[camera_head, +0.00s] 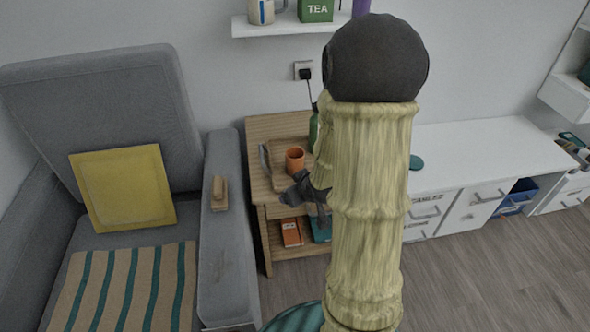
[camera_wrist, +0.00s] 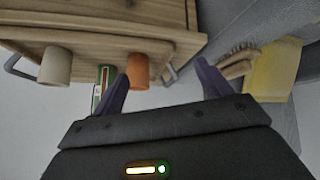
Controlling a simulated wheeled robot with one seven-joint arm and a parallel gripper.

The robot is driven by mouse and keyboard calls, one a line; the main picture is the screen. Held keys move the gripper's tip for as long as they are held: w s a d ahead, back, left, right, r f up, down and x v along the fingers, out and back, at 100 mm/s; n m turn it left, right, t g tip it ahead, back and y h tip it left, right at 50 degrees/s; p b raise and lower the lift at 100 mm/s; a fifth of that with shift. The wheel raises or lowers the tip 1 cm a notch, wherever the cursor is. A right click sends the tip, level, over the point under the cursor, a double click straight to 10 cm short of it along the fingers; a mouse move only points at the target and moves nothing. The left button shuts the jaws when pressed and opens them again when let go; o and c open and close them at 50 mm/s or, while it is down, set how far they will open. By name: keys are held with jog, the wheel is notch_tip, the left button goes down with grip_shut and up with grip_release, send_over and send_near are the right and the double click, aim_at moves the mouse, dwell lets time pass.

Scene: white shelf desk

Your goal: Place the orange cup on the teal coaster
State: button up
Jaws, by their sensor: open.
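The orange cup (camera_head: 295,159) stands on a wooden tray on the small wooden side table. In the wrist view the orange cup (camera_wrist: 138,71) shows beyond my left-hand fingertip, inside the gap but off to its left side. My gripper (camera_head: 291,197) is in front of and below the cup in the head view. In the wrist view my gripper (camera_wrist: 161,72) is open with nothing between the fingers. The teal coaster (camera_head: 416,162) lies on the white desk, right of my arm, which may hide part of it.
A wooden tray (camera_wrist: 110,32) with metal handles also bears a beige cup (camera_wrist: 56,66) and a green-and-red box (camera_wrist: 103,88). A wooden brush (camera_head: 220,193) lies on the grey armchair's arm (camera_head: 222,250). The white desk (camera_head: 470,150) has free room around the coaster.

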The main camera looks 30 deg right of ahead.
aim_at(300, 161)
jog(key=s+d+f+t+y+b, duration=0.1)
jog(key=d+f+t+b, duration=0.3)
jog(key=d+t, duration=0.4)
jog(key=shift+d+f+m+t+y, duration=0.2)
jog(key=shift+d+m+t+y, duration=0.15)
jog(key=shift+t+y, duration=0.5)
jog(key=w, duration=0.3)
jog(key=w+a+b, duration=0.1)
jog(key=w, duration=0.3)
jog(key=w+b, duration=0.1)
jog(key=w, duration=0.3)
jog(key=shift+w+a, duration=0.15)
jog(key=shift+w, duration=0.4)
